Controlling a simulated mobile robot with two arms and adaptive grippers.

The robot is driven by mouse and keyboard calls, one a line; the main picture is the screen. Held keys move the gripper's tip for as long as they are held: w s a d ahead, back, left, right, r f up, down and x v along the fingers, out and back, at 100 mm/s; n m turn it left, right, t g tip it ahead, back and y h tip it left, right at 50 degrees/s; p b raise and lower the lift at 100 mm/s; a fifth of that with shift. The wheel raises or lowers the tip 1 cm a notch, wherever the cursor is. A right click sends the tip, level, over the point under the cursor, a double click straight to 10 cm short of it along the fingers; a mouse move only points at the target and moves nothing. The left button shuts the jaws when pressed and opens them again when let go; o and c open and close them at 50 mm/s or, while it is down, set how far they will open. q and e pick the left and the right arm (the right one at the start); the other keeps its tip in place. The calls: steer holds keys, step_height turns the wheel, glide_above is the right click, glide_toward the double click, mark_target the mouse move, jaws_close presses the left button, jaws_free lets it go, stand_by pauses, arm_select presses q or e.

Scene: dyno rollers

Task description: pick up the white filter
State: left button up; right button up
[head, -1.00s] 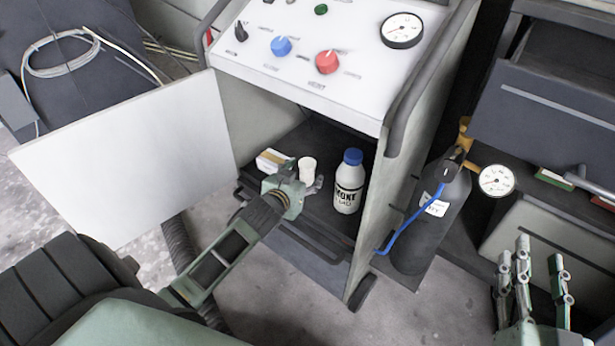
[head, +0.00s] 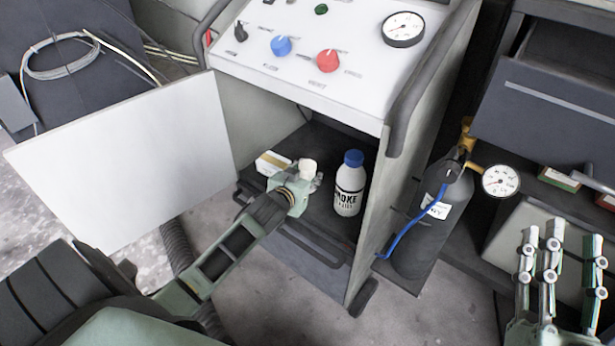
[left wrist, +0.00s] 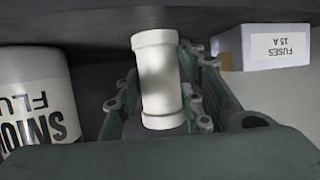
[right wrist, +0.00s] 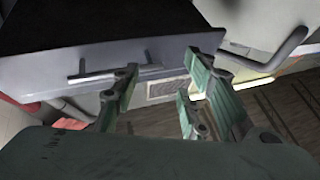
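The white filter (head: 308,168) is a small white cylinder with wider ends at the front of the cabinet's lower shelf. My left gripper (head: 305,186) is at the filter and hides its lower part in the head view. In the left wrist view the filter (left wrist: 158,80) lies between the spread green fingers of the left gripper (left wrist: 160,85). The fingers look open; I cannot tell whether they touch it. My right gripper (head: 556,260) is open and empty at the right. The right wrist view shows its spread fingers (right wrist: 165,85).
A white bottle with a blue cap (head: 349,185) stands right of the filter. A fuse box (head: 272,163) lies to its left. The open white door (head: 125,165) is at the left. A dark gas cylinder with a gauge (head: 430,220) stands outside at the right.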

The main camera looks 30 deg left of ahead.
arm_select(q)
steer(key=c, duration=0.5)
steer(key=shift+c, duration=0.3)
steer(key=shift+r, duration=0.1)
